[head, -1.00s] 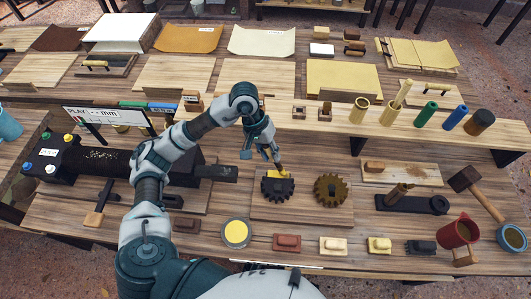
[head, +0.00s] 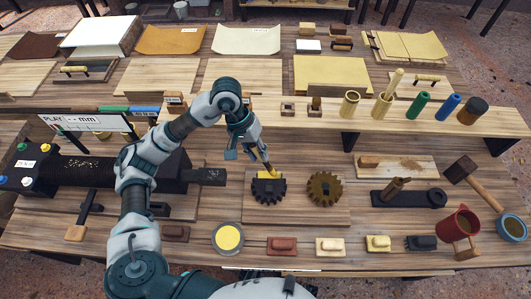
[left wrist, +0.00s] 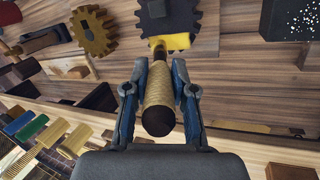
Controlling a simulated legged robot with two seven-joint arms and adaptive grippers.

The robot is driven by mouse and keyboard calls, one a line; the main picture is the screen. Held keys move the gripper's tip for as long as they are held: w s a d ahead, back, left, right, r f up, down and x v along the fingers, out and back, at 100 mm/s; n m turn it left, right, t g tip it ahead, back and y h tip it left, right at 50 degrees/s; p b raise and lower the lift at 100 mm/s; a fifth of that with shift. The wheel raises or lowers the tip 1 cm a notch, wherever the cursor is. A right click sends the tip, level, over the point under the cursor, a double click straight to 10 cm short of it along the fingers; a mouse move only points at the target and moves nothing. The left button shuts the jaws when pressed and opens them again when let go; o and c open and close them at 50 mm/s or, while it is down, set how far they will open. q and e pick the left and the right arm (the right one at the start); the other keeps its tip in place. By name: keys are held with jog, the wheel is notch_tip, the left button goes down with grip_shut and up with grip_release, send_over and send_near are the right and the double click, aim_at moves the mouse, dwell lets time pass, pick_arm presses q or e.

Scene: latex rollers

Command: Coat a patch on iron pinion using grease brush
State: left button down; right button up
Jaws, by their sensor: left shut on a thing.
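The iron pinion (head: 268,191) is a dark toothed gear lying flat on a wooden board (head: 300,215). Yellow grease shows at its far side, also seen as a yellow patch (left wrist: 178,41) in the left wrist view. My left gripper (head: 255,152) is shut on the grease brush (head: 267,167), just beyond the pinion. In the left wrist view both fingers (left wrist: 158,95) press the brush's cord-wrapped handle (left wrist: 157,105). The brush slants down, its tip at the yellow patch; exact contact is hard to tell. My right gripper is not in view.
A brass-coloured gear (head: 324,189) lies right of the pinion. An open tin of yellow paste (head: 228,238) stands in front. Several small blocks line the front edge. A red mug (head: 458,228) and a mallet (head: 470,180) are at right. A raised shelf (head: 400,118) runs behind.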

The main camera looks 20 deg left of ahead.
pick_arm(q)
jog(key=s+a+b, duration=0.1)
jog(key=a+b, duration=0.2)
jog(key=a, duration=0.3)
jog(key=shift+s+b, duration=0.3)
jog(key=shift+s, duration=0.1)
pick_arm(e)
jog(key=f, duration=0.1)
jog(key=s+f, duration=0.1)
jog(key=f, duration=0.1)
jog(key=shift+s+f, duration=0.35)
pick_arm(q)
jog(key=shift+d+r+p, duration=0.1)
jog(key=shift+r+p, duration=1.3)
jog(key=shift+r, duration=1.55)
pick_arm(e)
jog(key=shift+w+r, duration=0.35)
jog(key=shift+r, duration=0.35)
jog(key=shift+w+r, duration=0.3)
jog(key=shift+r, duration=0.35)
pick_arm(q)
jog(key=shift+r, duration=0.1)
